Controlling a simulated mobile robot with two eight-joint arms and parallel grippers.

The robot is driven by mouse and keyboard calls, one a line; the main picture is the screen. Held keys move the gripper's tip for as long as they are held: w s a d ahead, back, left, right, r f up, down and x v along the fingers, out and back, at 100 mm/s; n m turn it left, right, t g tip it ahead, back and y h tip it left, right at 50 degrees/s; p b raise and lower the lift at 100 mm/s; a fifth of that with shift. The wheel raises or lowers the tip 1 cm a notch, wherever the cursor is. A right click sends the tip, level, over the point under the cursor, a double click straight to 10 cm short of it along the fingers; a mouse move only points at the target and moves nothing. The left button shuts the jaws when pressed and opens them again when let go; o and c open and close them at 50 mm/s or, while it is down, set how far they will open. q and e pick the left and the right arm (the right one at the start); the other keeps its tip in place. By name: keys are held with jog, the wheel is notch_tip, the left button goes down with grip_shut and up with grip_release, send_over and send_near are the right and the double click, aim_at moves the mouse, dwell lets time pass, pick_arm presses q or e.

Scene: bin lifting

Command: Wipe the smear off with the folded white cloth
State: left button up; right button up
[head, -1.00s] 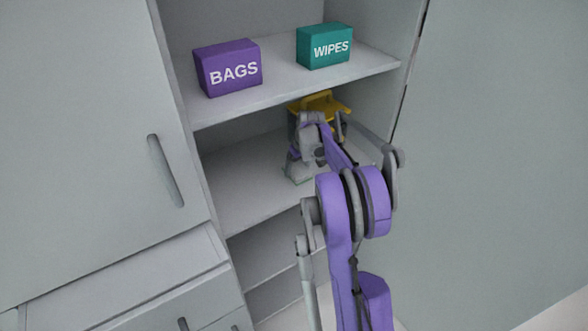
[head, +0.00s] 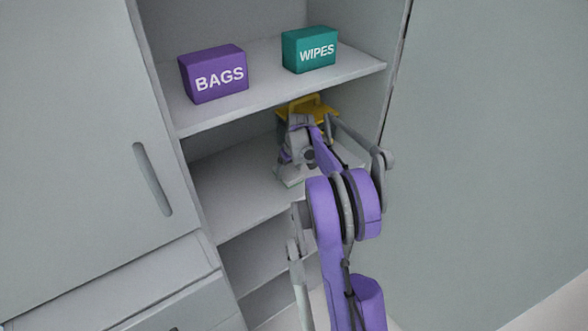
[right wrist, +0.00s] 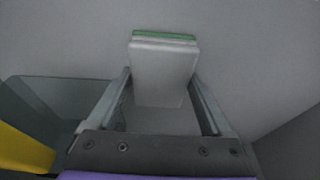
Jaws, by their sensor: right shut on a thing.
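My right gripper (head: 290,177) reaches into the middle compartment of the open cupboard, low over its shelf board (head: 232,188). In the right wrist view the gripper (right wrist: 160,100) is shut on the folded white cloth (right wrist: 162,72), which sits between its two fingers. The cloth has a green strip along its far edge, against a plain grey surface. In the head view only a little of the cloth shows below the gripper. I see no smear in either view; the arm and cloth hide part of the shelf. My left gripper is not in view.
A bin with a yellow handled lid (head: 310,111) stands behind my right gripper; it also shows at the left of the wrist view (right wrist: 22,150). A purple BAGS box (head: 213,75) and a teal WIPES box (head: 310,50) stand on the shelf above. Cupboard walls flank the compartment.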

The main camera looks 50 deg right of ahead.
aim_at(266, 187)
jog(key=shift+w+a, duration=0.25)
jog(key=shift+a, duration=0.5)
jog(key=shift+w+a, duration=0.25)
jog(key=shift+a, duration=0.55)
jog(key=shift+w+a, duration=0.25)
jog(key=shift+a, duration=0.5)
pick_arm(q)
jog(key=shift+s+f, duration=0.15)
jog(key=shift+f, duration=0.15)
pick_arm(e)
jog(key=shift+w+a+f, duration=0.1)
jog(key=shift+w+a, duration=0.15)
jog(key=shift+a, duration=0.65)
jog(key=shift+w+a, duration=0.2)
jog(key=shift+a, duration=0.7)
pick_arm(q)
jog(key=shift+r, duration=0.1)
